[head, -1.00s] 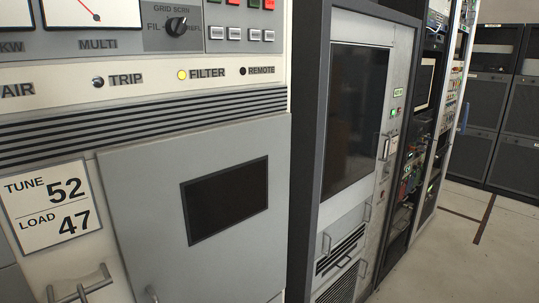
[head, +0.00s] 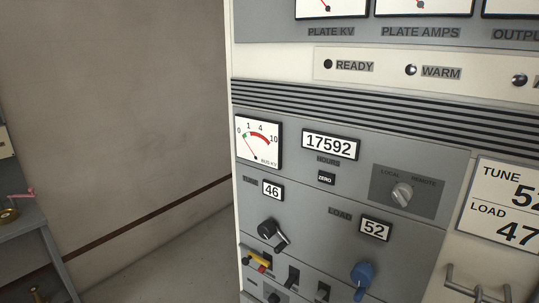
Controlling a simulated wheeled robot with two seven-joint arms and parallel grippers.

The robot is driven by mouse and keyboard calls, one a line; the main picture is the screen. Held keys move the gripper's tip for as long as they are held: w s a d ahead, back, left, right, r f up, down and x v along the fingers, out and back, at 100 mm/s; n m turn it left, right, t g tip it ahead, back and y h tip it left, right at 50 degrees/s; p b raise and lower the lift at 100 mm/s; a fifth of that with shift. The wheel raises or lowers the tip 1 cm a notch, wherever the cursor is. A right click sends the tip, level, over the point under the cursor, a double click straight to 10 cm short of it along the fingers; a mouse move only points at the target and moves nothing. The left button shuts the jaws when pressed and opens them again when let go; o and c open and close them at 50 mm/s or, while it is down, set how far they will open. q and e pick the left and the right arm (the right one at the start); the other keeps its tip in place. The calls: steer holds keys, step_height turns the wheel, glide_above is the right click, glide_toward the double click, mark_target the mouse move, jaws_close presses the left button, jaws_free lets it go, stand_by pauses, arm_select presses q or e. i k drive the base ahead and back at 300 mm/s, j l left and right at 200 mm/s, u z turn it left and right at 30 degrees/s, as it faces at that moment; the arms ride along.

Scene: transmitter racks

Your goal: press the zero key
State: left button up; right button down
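The zero key (head: 326,178) is a small black square button marked ZERO on the grey transmitter panel (head: 340,214). It sits just below the hours counter (head: 331,145), which reads 17592. To its left is a small BUS KV meter (head: 259,145), and to its right a LOCAL/REMOTE knob (head: 402,194). Neither of my grippers shows in the head view.
A handle (head: 474,287) sticks out at lower right. A grey bench (head: 22,225) stands at far left, with open floor between.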

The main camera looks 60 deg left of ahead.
mark_target(328, 180)
steer(key=u, duration=1.65)
